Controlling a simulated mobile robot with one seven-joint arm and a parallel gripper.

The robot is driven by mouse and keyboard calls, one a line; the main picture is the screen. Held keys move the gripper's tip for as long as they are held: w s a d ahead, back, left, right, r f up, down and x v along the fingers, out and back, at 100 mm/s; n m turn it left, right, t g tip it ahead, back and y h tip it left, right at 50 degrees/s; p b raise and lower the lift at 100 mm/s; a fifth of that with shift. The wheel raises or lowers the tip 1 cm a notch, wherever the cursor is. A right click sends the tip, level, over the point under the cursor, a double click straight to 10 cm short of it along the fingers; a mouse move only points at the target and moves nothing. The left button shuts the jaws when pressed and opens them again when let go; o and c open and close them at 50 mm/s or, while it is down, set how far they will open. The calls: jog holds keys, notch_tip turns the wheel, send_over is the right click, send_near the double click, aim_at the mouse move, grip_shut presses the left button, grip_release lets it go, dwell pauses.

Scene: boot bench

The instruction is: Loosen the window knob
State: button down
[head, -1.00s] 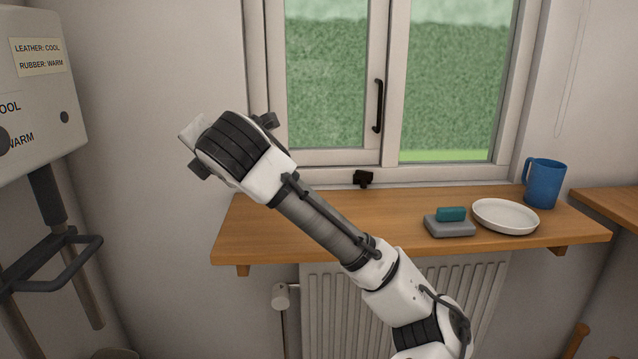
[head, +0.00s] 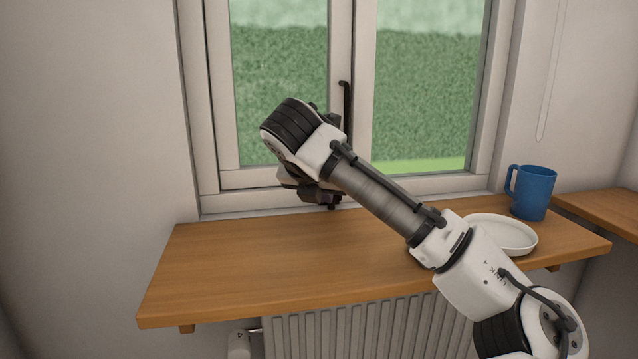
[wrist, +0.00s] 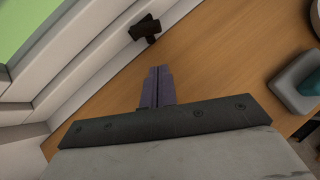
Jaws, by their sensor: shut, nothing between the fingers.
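The window knob (wrist: 145,28) is a small black piece with a crosswise end, at the foot of the window frame in the wrist view. My gripper (wrist: 160,72) is shut and empty, its two purple-grey fingers together over the wooden sill. The fingertips are apart from the knob, which lies ahead of them and slightly left. In the head view my gripper (head: 320,194) is low before the window, partly behind my arm. There the knob cannot be told apart from the dark gripper parts. The window (head: 340,178) looks shut, with a long black handle (head: 346,112) upright on its middle post.
A wooden sill shelf (head: 220,270) runs under the window, bare on its left. A white plate (head: 515,235) and blue mug (head: 533,193) stand at its right. A teal block (wrist: 309,82) on a grey dish (wrist: 288,88) lies right of my fingers. A radiator (head: 350,325) is below.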

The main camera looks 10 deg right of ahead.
aim_at(336, 200)
jog(key=x, duration=0.3)
jog(key=shift+w+d+f, duration=0.15)
jog(key=shift+w, duration=0.1)
jog(key=shift+w+d, duration=0.3)
jog(key=shift+w, duration=0.25)
jog(key=shift+w+d, duration=0.3)
jog(key=shift+w, duration=0.25)
jog(key=shift+w+d, duration=0.25)
jog(key=shift+w, duration=0.25)
jog(key=shift+d+r+p, duration=0.1)
jog(key=shift+r+p, duration=0.1)
jog(key=shift+p, duration=0.3)
